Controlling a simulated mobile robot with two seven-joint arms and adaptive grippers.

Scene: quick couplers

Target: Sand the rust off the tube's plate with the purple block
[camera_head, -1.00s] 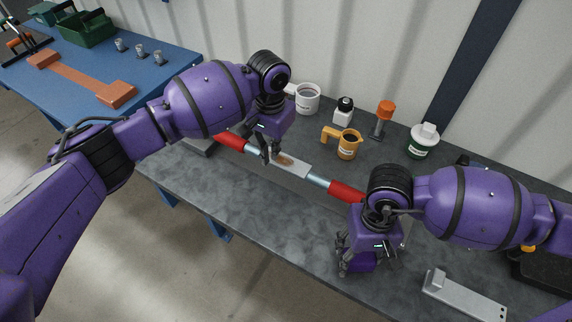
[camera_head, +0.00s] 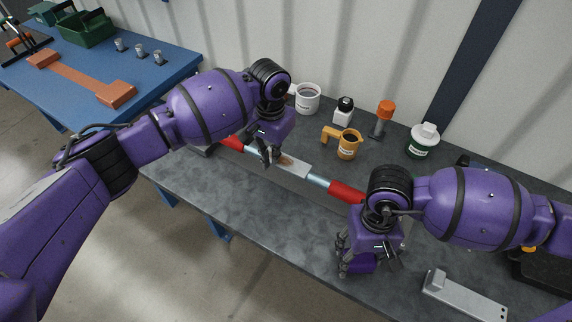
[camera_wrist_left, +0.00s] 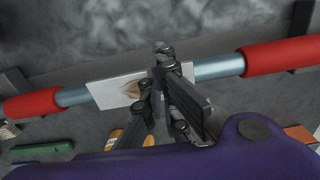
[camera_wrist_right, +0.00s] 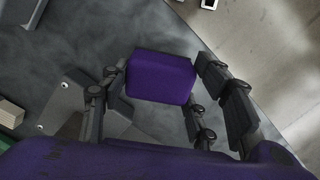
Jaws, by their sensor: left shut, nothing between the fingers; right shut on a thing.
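The tube (camera_head: 317,180) has red end sleeves and lies across the grey workbench. Its pale flat plate (camera_head: 298,168) carries a brown rust patch (camera_head: 285,160), which also shows in the left wrist view (camera_wrist_left: 131,88). My left gripper (camera_head: 268,160) is shut and empty at the plate's left end, beside the rust; its fingers (camera_wrist_left: 160,55) overlap the plate in the left wrist view. Whether they touch it I cannot tell. My right gripper (camera_head: 358,264) is shut on the purple block (camera_wrist_right: 160,80), right of the plate and near the bench's front edge.
An orange jug (camera_head: 348,146), a white mug (camera_head: 307,99), a black-capped bottle (camera_head: 343,112), an orange-topped tool (camera_head: 384,112) and a green-and-white bottle (camera_head: 423,142) stand behind the tube. A grey bracket (camera_head: 465,298) lies at front right. The bench front left of the right gripper is clear.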

